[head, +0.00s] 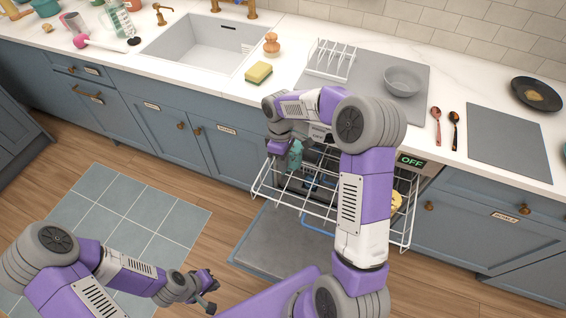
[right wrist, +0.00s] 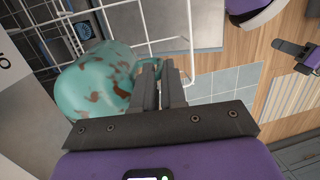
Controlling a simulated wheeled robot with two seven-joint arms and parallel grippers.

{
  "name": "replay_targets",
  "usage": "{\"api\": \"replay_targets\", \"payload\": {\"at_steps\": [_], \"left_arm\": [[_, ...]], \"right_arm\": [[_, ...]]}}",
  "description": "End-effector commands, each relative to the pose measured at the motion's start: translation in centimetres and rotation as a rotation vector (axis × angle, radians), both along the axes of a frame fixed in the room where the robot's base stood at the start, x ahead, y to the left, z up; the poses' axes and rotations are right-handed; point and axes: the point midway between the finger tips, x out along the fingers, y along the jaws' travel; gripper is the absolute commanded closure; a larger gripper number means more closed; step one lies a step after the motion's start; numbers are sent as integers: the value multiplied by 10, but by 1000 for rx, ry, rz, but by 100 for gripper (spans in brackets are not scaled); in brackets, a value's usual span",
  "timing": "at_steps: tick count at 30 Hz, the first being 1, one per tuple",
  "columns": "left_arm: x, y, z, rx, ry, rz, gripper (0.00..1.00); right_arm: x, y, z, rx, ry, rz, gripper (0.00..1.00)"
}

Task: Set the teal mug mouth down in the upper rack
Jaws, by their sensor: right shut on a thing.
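The teal mug (right wrist: 95,85) has brown stains and shows large in the right wrist view; it is small in the head view (head: 295,154). My right gripper (right wrist: 163,78) is shut on the mug's handle side, with the body to the left of the fingers. It holds the mug over the left part of the upper rack (head: 262,187), a white wire rack pulled out of the dishwasher. I cannot tell which way the mouth faces or whether the mug touches the wires. My left gripper (head: 209,292) is open and empty, low over the floor.
My right arm hides much of the rack. A yellow item (head: 396,201) sits at its right. The dishwasher's open door (head: 270,250) lies below. The counter above holds a sponge (head: 258,72), a brush (head: 271,44), a plate rack (head: 331,60) and a grey bowl (head: 403,81).

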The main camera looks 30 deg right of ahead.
Motion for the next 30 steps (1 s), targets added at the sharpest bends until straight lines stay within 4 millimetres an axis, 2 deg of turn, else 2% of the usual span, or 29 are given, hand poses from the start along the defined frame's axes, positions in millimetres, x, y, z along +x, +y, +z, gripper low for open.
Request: {"api": "replay_targets", "payload": {"at_steps": [13, 30], "left_arm": [[0, 0, -41, 0, 0, 0, 100], [0, 0, -68, 0, 0, 0, 100]], "right_arm": [[0, 1, -46, 0, -1, -1, 100], [0, 0, -100, -1, -1, -1, 100]]}}
